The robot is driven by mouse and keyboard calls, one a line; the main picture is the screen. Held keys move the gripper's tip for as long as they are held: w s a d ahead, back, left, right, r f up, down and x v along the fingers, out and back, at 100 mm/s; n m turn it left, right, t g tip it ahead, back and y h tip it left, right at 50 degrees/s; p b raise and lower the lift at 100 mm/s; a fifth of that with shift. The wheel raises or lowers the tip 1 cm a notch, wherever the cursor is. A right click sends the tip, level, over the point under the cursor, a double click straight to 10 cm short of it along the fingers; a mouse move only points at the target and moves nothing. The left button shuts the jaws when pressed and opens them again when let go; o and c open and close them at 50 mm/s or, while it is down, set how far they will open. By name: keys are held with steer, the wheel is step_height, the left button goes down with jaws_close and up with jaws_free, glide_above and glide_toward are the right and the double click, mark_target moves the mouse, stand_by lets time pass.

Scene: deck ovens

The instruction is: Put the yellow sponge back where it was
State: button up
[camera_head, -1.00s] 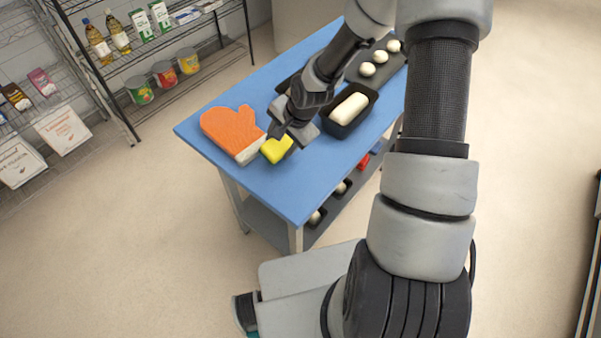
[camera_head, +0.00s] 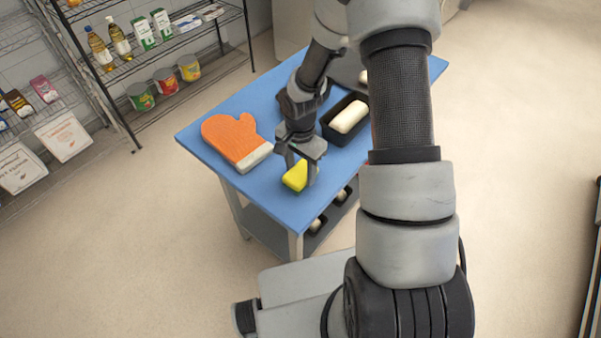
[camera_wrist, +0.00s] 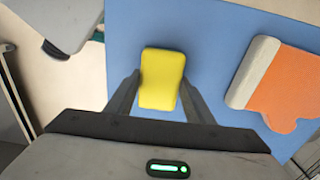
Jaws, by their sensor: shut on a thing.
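The yellow sponge (camera_head: 295,176) is between the fingers of my gripper (camera_head: 301,166), near the front edge of the blue table (camera_head: 215,161). In the wrist view the sponge (camera_wrist: 161,78) sits between the two fingertips (camera_wrist: 160,88), with blue tabletop (camera_wrist: 205,30) behind it. My gripper is shut on the sponge. In the head view the sponge looks tilted; whether it touches the tabletop I cannot tell.
An orange oven mitt (camera_head: 232,138) with a pale cuff lies left of the gripper. A black loaf pan (camera_head: 331,136) with dough stands behind and to the right. A wire shelf (camera_head: 165,92) stands at the back left. Blue tabletop around the sponge is clear.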

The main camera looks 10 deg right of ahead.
steer(key=shift+f, duration=0.75)
steer(key=shift+c, duration=0.3)
steer(key=o, duration=1)
